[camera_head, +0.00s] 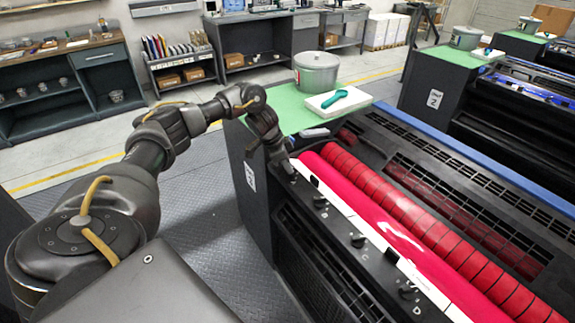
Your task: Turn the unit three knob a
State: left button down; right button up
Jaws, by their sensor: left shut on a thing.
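The near ink unit (258,215) has a dark body and a small white number plate that I cannot read with certainty. A row of small black knobs runs along its front ledge, among them one knob (320,201) just nearer than my gripper, a middle knob (358,240) and a near knob (407,290). My left gripper (289,170) points down at the far end of this row. It is shut on the farthest knob, which its fingers mostly hide. My right gripper is not in view.
Red ink rollers (385,215) lie right beside the knob row. A green top (290,108) behind holds a lidded grey pot (316,72) and a white block (338,103) with a teal scoop (334,98). Another unit with plate 2 (434,99) stands beyond. Floor is open at left.

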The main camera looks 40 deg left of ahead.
pick_arm(q)
jog(key=shift+m, duration=0.3)
jog(key=m, duration=0.1)
jog(key=m+g+h, duration=0.1)
jog(key=m, duration=0.1)
jog(key=shift+w+m, duration=0.2)
jog(key=shift+m, duration=0.1)
jog(key=shift+r+m+g+p, duration=0.15)
jog(key=shift+m+g+p, duration=0.3)
jog(key=shift+m, duration=0.45)
jog(key=shift+w+a+m+g, duration=0.1)
jog(key=shift+m+g, duration=0.25)
jog(key=shift+m, duration=0.45)
jog(key=shift+m+g+b, duration=0.4)
jog(key=shift+m, duration=0.6)
jog(key=shift+m+h, duration=0.3)
jog(key=c, duration=1.5)
grip_release()
